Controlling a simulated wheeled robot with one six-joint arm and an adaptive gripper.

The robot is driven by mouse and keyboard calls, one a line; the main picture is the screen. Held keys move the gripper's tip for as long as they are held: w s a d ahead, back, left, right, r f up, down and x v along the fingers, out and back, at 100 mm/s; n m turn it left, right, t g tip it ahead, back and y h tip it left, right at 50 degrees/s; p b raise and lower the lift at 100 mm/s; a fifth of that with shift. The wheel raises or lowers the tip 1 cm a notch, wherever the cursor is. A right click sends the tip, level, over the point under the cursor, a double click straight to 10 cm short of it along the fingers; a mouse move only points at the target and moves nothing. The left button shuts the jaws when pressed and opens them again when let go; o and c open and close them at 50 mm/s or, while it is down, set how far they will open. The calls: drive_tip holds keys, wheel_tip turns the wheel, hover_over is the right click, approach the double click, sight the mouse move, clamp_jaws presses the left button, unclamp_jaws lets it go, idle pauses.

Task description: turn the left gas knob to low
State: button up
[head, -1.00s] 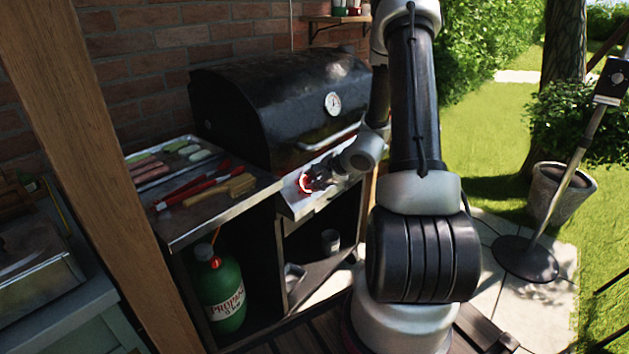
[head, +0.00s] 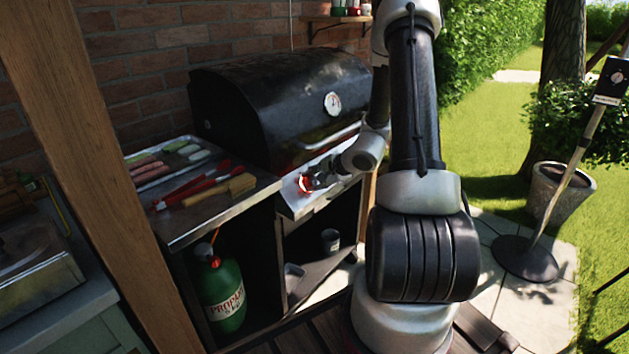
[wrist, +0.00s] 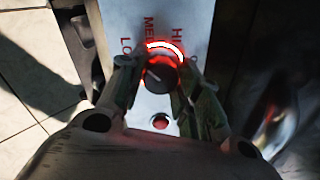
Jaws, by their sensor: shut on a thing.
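The left gas knob (wrist: 161,76) is a dark round knob on the grill's pale front panel. In the wrist view the letters LO, MED and HI run around it, partly covered by my fingers. A pale mark on the knob points up and left, towards the LO and MED side. A bright red-white arc glows along its upper edge, near MED and HI. My gripper (wrist: 160,88) is shut on the knob, one finger on each side. In the head view my gripper (head: 313,182) is at the panel below the black grill (head: 270,95), and the knob is mostly hidden.
A steel side shelf (head: 185,226) left of the panel bears a tray (head: 130,158) of food and red-handled tools. A green propane bottle (head: 222,297) stands below. A wooden post (head: 95,150) rises at the left. A second, lower red spot (wrist: 160,122) shows on the panel.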

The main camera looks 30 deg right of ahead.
drive_tip(key=o, duration=1)
drive_tip(key=shift+o, duration=0.2)
drive_tip(key=v, duration=1.2)
